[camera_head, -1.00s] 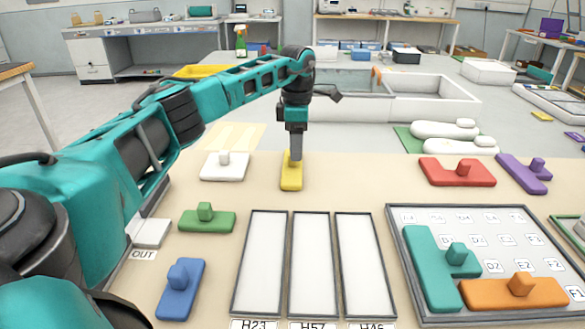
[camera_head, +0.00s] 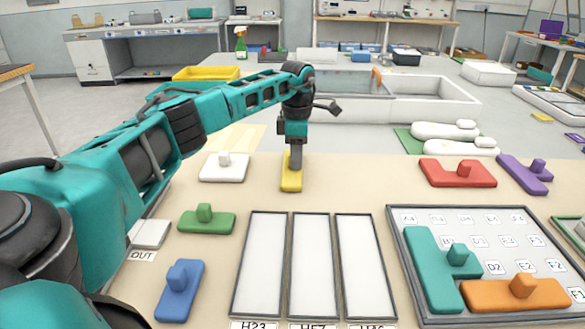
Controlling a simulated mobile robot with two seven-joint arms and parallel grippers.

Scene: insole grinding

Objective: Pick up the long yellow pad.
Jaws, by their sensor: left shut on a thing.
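The long yellow pad (camera_head: 291,184) lies on the beige table, behind the three framed white panels. My left gripper (camera_head: 295,162) points straight down over it and is shut on the upper part of the pad. The fingers hide its knob and much of its far end. I cannot tell any gap between the pad and the table. My right gripper is not in view.
A white pad (camera_head: 224,168) lies just left of the yellow pad. Green (camera_head: 207,222) and blue (camera_head: 180,290) pads are at front left. Red (camera_head: 458,173) and purple (camera_head: 524,175) pads are right. A marked board (camera_head: 500,262) holds teal and orange pads.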

